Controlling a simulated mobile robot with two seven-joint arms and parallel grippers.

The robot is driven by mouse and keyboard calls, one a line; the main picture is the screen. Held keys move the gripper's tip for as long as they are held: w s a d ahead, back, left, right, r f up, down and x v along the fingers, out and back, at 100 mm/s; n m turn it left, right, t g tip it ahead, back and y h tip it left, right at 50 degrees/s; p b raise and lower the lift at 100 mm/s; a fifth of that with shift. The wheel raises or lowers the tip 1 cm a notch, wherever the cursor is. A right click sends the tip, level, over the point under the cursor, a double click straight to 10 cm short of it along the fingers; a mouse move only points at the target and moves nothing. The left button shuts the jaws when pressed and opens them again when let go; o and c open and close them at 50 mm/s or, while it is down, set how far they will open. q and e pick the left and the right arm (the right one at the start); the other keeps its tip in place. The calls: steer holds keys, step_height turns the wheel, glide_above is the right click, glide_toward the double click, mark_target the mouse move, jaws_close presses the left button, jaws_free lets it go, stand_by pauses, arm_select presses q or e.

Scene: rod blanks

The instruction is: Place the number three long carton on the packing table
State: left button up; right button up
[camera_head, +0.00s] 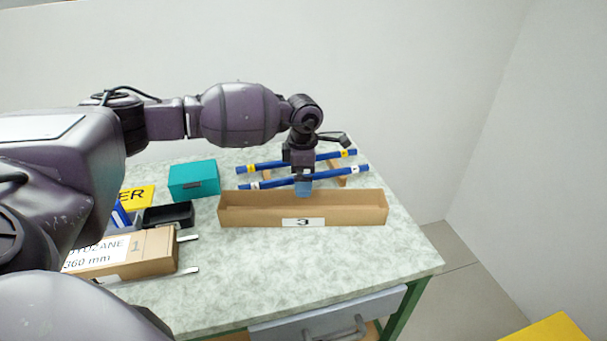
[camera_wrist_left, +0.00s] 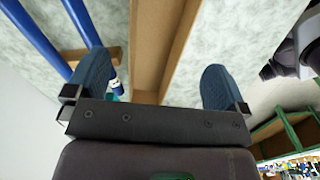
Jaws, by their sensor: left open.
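The number three long carton (camera_head: 350,213) is an open brown box standing on the light green speckled table (camera_head: 290,275). Its front wall carries a white label with a 3. My left gripper (camera_head: 304,188) points down over the carton's back side, near its middle. In the left wrist view the gripper (camera_wrist_left: 155,75) is open and the carton (camera_wrist_left: 184,40) runs between its two blue fingers, with nothing clamped. Whether the fingertips reach below the carton's rim is unclear. My right gripper is not in view.
Two blue rods (camera_head: 262,166) lie on wooden supports behind the carton. A teal box (camera_head: 194,181), a black tray (camera_head: 169,216) and a brown carton labelled 1 (camera_head: 152,254) stand to the left. A yellow surface (camera_head: 550,332) shows at bottom right. The table front is clear.

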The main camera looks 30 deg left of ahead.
mark_target(303, 207)
arm_select(q)
step_height(303, 207, down, 11)
steer(key=shift+r+b, duration=0.1)
steer(key=shift+b, duration=0.65)
steer(key=shift+c, duration=0.2)
steer(key=c, duration=0.7)
